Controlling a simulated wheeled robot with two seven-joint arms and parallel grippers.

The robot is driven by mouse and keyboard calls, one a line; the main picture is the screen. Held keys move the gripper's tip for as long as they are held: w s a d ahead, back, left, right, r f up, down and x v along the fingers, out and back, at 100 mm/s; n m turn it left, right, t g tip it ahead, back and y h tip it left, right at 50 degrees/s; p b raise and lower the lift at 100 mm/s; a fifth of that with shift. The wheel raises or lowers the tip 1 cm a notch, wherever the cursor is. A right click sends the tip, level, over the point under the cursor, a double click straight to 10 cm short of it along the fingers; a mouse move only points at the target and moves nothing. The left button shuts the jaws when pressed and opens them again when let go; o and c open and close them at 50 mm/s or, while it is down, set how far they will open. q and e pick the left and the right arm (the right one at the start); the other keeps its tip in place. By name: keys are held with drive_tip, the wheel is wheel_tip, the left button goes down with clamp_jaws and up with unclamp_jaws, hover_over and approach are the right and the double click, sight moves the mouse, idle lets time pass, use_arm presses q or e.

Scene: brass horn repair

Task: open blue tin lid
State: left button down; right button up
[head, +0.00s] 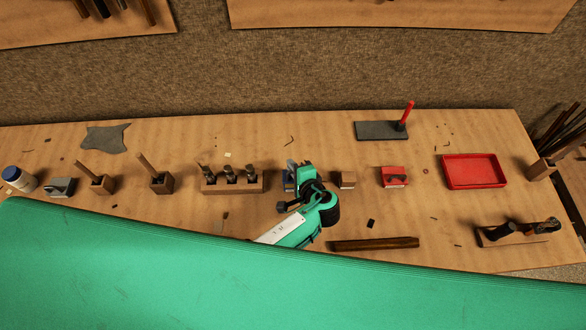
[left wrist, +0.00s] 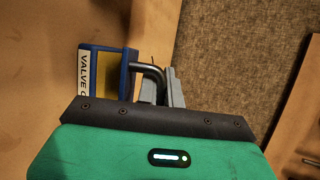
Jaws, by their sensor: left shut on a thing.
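The blue tin (head: 287,184) stands on the bench, partly hidden by my left gripper. In the left wrist view the blue tin (left wrist: 88,47) shows a blue edge, a yellow face and a pale label reading "VALVE". A dark bent handle (left wrist: 152,72) reaches from the tin to the grey fingers of my left gripper (left wrist: 170,88). The left gripper is shut on this handle. In the head view my left gripper (head: 291,172) is right at the tin. How far the lid is open, I cannot tell. My right gripper is not in view.
A wooden block with several tools (head: 232,185) stands left of the tin. A small wooden block (head: 347,180), a red box (head: 394,177) and a red tray (head: 474,171) stand to the right. A dark wooden bar (head: 375,244) lies in front. Bare bench lies behind the tin.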

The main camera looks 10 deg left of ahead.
use_arm(q)
drive_tip(key=shift+w+a, duration=0.1)
drive_tip(key=shift+w, duration=0.25)
idle(0.7)
drive_tip(key=c, duration=1.8)
unclamp_jaws()
drive_tip(key=shift+w, duration=0.15)
drive_tip(key=b+v, duration=0.4)
drive_tip(key=v, duration=1)
drive_tip(key=shift+w, duration=0.1)
